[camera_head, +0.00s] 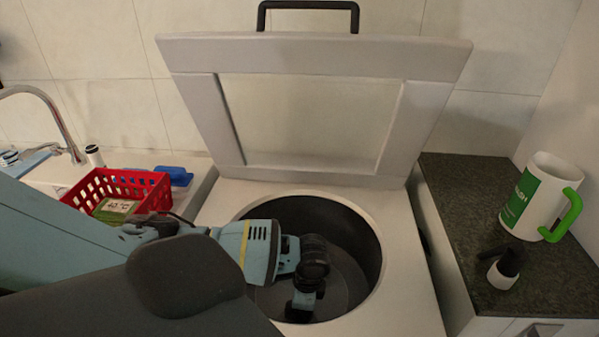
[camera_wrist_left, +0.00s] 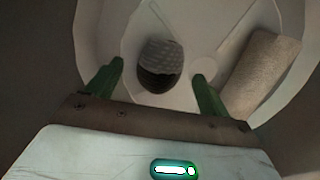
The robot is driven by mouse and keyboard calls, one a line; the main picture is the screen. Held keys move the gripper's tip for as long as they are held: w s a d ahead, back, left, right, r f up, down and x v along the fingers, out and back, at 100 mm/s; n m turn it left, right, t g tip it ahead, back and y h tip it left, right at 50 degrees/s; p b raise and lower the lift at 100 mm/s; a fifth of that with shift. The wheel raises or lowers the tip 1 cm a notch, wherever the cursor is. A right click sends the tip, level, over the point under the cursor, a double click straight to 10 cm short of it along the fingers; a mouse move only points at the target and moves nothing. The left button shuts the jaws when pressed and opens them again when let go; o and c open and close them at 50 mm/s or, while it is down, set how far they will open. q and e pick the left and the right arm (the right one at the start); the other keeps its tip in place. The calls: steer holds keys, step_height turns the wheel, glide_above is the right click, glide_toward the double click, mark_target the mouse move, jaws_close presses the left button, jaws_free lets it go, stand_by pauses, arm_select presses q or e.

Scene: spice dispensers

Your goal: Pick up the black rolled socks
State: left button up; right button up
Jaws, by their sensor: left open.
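The black rolled socks (camera_wrist_left: 160,65) show in the left wrist view as a rounded dark bundle with a grey patterned upper part. They lie on the pale drum floor, ahead of my left gripper (camera_wrist_left: 158,70) and between the lines of its two green fingers. The fingers are apart with nothing held. In the head view my left arm enters from the left and its wrist is down inside the round drum (camera_head: 362,245). The socks and the fingertips cannot be made out there. My right gripper is not in view.
A beige roll (camera_wrist_left: 265,75) lies right of the socks in the drum. The raised lid (camera_head: 310,175) stands behind the opening. A red basket (camera_head: 150,185) is at left. A white mug with a green handle (camera_head: 540,190) and a small white-and-black item (camera_head: 503,270) stand on the right counter.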

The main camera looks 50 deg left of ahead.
arm_select(q)
steer(key=shift+s+a+f, duration=0.1)
steer(key=shift+a+f, duration=0.05)
steer(key=shift+f, duration=1.15)
steer(key=shift+c, duration=0.4)
steer(key=c, duration=1)
steer(key=shift+r, duration=0.15)
step_height(320, 180, up, 9)
steer(key=shift+p, duration=0.6)
steer(key=shift+r, duration=0.45)
